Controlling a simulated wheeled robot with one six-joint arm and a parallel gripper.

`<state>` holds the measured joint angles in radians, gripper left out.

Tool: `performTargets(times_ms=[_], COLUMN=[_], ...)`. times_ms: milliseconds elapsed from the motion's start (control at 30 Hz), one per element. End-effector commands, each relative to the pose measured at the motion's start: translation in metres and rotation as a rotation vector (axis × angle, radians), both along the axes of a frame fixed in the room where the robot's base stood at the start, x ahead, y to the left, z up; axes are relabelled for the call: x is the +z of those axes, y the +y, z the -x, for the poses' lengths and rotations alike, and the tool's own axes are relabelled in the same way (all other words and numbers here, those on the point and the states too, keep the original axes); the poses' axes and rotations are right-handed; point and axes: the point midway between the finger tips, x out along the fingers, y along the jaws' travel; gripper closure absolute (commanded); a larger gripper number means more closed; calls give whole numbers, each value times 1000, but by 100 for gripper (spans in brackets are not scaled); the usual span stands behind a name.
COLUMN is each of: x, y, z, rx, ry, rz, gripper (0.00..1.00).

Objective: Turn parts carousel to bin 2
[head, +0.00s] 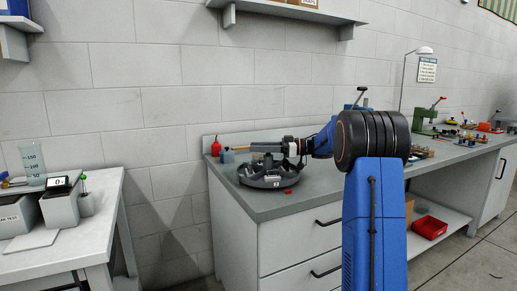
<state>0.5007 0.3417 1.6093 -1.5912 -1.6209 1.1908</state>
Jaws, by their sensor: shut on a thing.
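The parts carousel (270,183) is a dark round tray with several compartments, standing on the left end of the grey workbench. My arm reaches in from the right, and my gripper (283,153) is over the middle of the carousel. The gripper is shut on the carousel, but its fingertips are small and partly hidden, so the exact part held is unclear. A tan bar shows beside the gripper at the carousel's back. I cannot read any bin numbers, so which bin faces front cannot be told.
The grey workbench (310,191) runs right to a green press (427,121). A separate table (55,253) with a scale stands at left, across a gap.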

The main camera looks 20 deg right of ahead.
Motion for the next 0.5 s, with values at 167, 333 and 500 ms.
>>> performTargets(times_ms=[167,333,500], x=[2,2,1], y=[0,0,0], z=[0,0,0], rx=[-3,-2,-2], ry=[-4,-4,-2], rz=[-1,-1,0], gripper=[100,48,48])
